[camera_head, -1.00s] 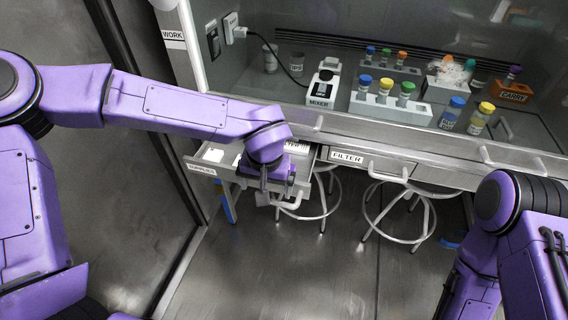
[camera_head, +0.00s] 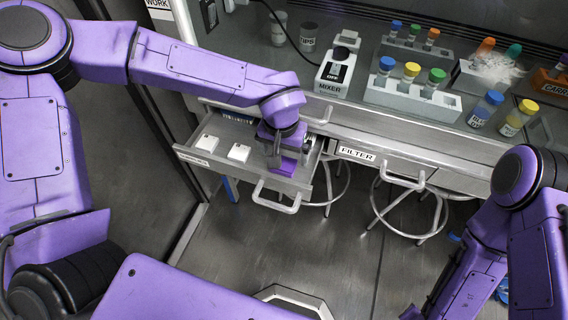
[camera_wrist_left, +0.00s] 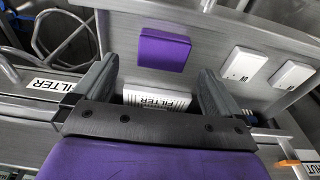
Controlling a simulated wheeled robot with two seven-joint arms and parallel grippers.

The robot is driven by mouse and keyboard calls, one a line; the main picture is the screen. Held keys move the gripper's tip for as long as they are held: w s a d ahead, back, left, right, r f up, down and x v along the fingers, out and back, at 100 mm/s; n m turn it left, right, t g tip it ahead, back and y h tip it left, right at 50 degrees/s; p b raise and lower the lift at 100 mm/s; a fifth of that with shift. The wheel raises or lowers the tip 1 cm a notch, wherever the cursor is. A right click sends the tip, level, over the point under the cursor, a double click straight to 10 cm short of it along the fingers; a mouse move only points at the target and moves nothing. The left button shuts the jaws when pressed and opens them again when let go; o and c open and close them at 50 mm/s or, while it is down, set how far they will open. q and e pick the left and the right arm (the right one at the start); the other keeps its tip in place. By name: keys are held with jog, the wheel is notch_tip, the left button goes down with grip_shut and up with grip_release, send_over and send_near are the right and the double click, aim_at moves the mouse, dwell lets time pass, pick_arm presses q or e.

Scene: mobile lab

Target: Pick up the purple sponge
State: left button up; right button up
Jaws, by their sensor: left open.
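The purple sponge (camera_wrist_left: 163,50) lies flat on the floor of the open drawer (camera_head: 222,163). In the head view the sponge (camera_head: 286,167) shows just below my left gripper (camera_head: 275,155), partly covered by it. In the left wrist view my left gripper (camera_wrist_left: 157,68) is open and empty. Its two fingers point toward the sponge, one to either side, and the sponge is beyond the tips. My right gripper is out of view; only part of the right arm shows at the right.
Two white boxes (camera_head: 239,152) lie in the drawer left of the sponge. A white filter box (camera_wrist_left: 157,99) shows between my fingers in the wrist view. The drawer handle (camera_head: 277,199) juts out in front. A closed filter drawer (camera_head: 380,164) and stools (camera_head: 410,215) are to the right.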

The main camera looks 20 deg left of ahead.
aim_at(284, 162)
pick_arm(q)
jog(key=f, duration=0.3)
jog(key=shift+s+a+f, duration=0.1)
jog(key=shift+a+f, duration=0.1)
jog(key=shift+f, duration=0.45)
jog(key=c, duration=1.1)
jog(key=shift+r, duration=0.65)
jog(key=s+d+r, duration=0.8)
jog(key=s+r, duration=0.3)
jog(key=shift+d+r+p, duration=0.25)
jog(key=shift+r+p, duration=0.05)
jog(key=shift+r, duration=0.1)
